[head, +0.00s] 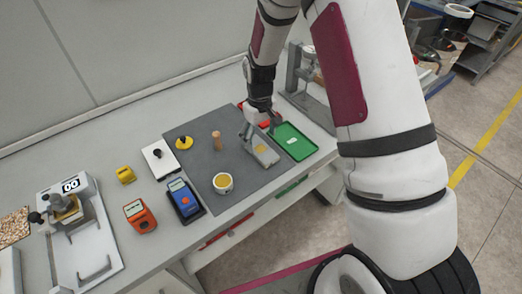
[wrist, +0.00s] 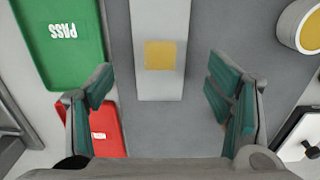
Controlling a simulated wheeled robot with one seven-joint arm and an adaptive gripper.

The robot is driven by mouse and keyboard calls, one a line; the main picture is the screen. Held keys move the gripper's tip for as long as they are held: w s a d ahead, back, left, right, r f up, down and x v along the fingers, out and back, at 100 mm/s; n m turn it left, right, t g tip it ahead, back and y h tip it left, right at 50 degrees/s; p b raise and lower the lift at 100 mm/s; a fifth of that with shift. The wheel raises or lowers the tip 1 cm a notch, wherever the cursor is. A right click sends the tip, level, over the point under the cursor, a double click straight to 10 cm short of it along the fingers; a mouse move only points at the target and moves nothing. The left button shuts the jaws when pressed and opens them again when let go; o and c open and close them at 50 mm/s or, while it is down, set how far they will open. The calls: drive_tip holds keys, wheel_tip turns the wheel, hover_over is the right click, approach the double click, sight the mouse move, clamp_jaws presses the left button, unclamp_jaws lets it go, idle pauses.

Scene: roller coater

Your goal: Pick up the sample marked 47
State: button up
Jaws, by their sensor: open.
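A light grey panel with a yellow square patch (head: 267,158) lies on the dark grey mat, left of the green tray. In the wrist view, the panel (wrist: 160,20) runs from the top edge down toward the space between my fingers, with the yellow patch facing up. No number 47 is legible on it or elsewhere. My gripper (head: 259,127) is above the panel's far end in the head view. In the wrist view, my gripper (wrist: 162,82) is open, its teal-padded fingers on either side of the panel's line, with nothing held.
A green tray (wrist: 62,78) reading PASS and a red tray (wrist: 108,143) lie beside the mat (head: 197,175). A tin with yellow contents (head: 223,184), a wooden cylinder (head: 217,141) and a yellow round piece (head: 183,143) stand on the mat. Devices stand further left.

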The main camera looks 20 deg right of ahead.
sight(261, 148)
drive_tip(key=f, duration=0.3)
drive_tip(key=shift+s+f+p, duration=0.15)
drive_tip(key=shift+s+p, duration=0.05)
drive_tip(key=shift+p, duration=0.2)
drive_tip(key=shift+w+f, duration=0.1)
drive_tip(key=shift+f, duration=0.4)
drive_tip(key=c, duration=1.2)
